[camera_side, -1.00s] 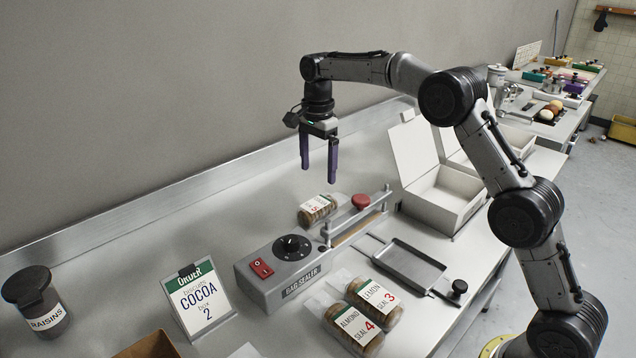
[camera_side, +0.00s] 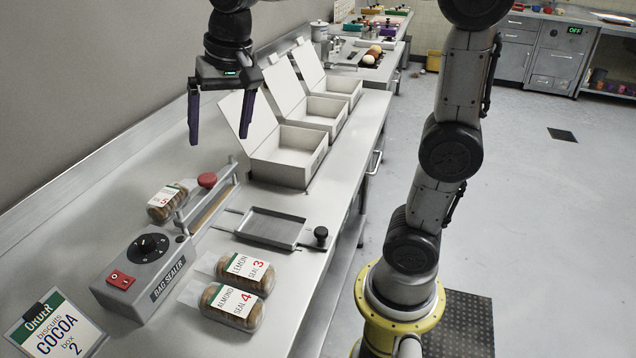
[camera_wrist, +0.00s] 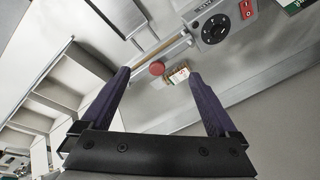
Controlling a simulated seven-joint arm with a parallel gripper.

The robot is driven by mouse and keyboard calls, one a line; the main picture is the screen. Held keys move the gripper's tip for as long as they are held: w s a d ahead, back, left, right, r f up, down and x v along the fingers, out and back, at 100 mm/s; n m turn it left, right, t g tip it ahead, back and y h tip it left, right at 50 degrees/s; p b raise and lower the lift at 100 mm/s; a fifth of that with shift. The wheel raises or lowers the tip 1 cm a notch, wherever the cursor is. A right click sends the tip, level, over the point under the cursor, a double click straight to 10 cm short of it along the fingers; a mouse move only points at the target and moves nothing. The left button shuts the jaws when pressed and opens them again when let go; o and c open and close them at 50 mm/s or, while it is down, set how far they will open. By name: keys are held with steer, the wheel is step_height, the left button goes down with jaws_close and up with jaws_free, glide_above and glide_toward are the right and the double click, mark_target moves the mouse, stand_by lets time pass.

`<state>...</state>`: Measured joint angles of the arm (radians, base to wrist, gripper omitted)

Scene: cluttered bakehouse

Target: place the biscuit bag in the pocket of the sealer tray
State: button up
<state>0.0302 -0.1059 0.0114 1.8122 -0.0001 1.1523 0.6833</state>
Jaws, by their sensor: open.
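A clear biscuit bag (camera_side: 170,203) with a green and white label lies on the counter behind the bag sealer; its label is too small to read fully. It also shows in the wrist view (camera_wrist: 178,75), near the right fingertip. Two more bags, lemon (camera_side: 243,269) and almond (camera_side: 231,305), lie side by side in front of the sealer. The grey sealer tray (camera_side: 268,228), a shallow pan with a black knob, looks empty. My gripper (camera_side: 219,140) is open and empty, pointing down above the counter; its fingers also show in the wrist view (camera_wrist: 160,74).
The bag sealer (camera_side: 145,268) has a raised arm bar with a red knob (camera_side: 207,180) beside the bag. Open white boxes (camera_side: 290,155) stand beyond the tray. An order card (camera_side: 55,330) reads cocoa, box 2. The wall runs along the counter's back.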

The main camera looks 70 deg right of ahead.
steer(key=s+f+n+t, duration=0.1)
steer(key=s+n, duration=0.3)
steer(key=s, duration=0.7)
steer(key=shift+a+f+n, duration=0.3)
steer(key=shift+a+f, duration=0.05)
steer(key=shift+f, duration=0.35)
steer(key=shift+o, duration=0.4)
steer(key=s+f+n+t, duration=0.1)
steer(key=s+f+n, duration=0.2)
steer(key=s, duration=0.3)
steer(key=shift+s+a+f, duration=0.15)
steer(key=shift+s+f, duration=0.1)
steer(key=shift+f, duration=0.5)
steer(key=shift+s+f+n, duration=0.15)
steer(key=shift+n, duration=0.15)
